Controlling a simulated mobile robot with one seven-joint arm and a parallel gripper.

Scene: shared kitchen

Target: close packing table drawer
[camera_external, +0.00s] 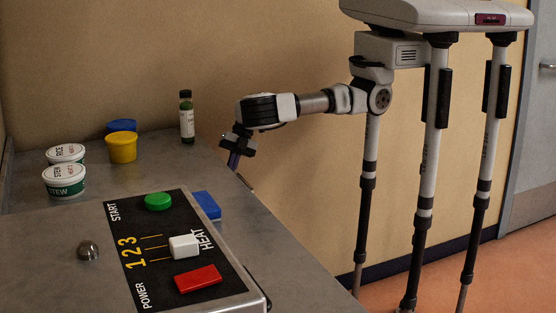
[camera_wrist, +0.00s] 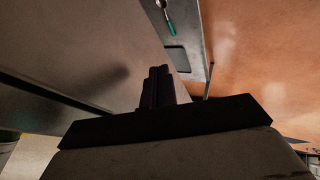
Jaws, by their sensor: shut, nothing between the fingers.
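The grey metal packing table (camera_external: 150,165) fills the left of the external view. My gripper (camera_external: 234,161) is at its right-hand edge, fingers pointing down. In the wrist view my gripper (camera_wrist: 158,72) has its two dark fingers together and empty. Beyond the fingertips is a grey strip that looks like the open drawer (camera_wrist: 192,35), with a green-handled utensil (camera_wrist: 169,24) and a dark rectangle in it. I cannot tell whether the fingers touch the drawer. The drawer front is not clear in the external view.
On the table stand a dark bottle (camera_external: 187,117), a yellow tub (camera_external: 122,147), a blue tub (camera_external: 121,125) and two white-lidded tubs (camera_external: 64,180). A control panel (camera_external: 150,226) with coloured buttons is in front. Orange floor (camera_external: 500,280) is open at right.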

